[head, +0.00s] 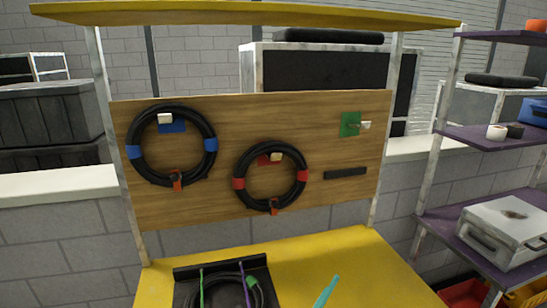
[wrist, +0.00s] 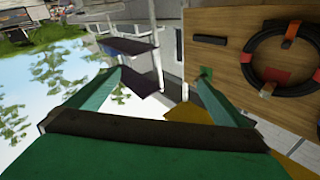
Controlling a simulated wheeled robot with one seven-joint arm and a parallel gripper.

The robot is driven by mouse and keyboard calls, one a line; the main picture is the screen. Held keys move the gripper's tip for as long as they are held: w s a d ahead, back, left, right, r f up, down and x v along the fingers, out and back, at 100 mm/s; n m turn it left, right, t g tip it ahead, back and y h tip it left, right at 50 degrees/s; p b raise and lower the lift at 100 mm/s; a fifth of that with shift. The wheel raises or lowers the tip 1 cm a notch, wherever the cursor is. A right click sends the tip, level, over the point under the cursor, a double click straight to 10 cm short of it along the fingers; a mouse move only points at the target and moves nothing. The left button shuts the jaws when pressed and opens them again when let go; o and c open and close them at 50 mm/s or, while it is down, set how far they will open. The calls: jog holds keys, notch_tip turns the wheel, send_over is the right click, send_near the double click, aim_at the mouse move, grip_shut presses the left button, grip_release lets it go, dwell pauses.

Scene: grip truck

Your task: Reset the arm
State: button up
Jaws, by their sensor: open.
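My gripper (wrist: 155,88) is open, with its two teal fingers spread and nothing between them in the wrist view. In the head view only a teal tip of my gripper (head: 327,291) shows at the bottom edge, over the yellow worktop (head: 375,265). The rest of my arm is hidden there. In the wrist view the wooden board (wrist: 225,20) is tilted at the right, apart from the fingers. Part of a black cable coil with red bands (wrist: 250,62) shows on it.
On the board, a blue-banded coil (head: 209,164) and a red-banded coil (head: 304,180) hang on pegs. The green-backed peg (head: 350,124) is bare. A purple shelf rack (head: 480,137) stands right.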

jog(key=s+a+f+n+t+y, duration=0.1)
jog(key=s+a+f+n+y, duration=0.45)
jog(key=f, duration=0.35)
jog(key=s+a+f+n+y, duration=0.4)
jog(key=s+f+n, duration=0.15)
jog(key=f, duration=0.35)
jog(key=s+a+f, duration=0.1)
jog(key=s+a, duration=0.2)
jog(key=s, duration=0.3)
jog(key=s+a+f+y, duration=0.1)
jog(key=s+a+f, duration=0.1)
jog(key=s, duration=0.5)
jog(key=s+a+f+g+y, duration=0.1)
jog(key=s+a+f, duration=0.1)
jog(key=s, duration=0.5)
jog(key=shift+a+f+m, duration=0.25)
jog(key=shift+a+m, duration=0.05)
jog(key=shift+a, duration=0.6)
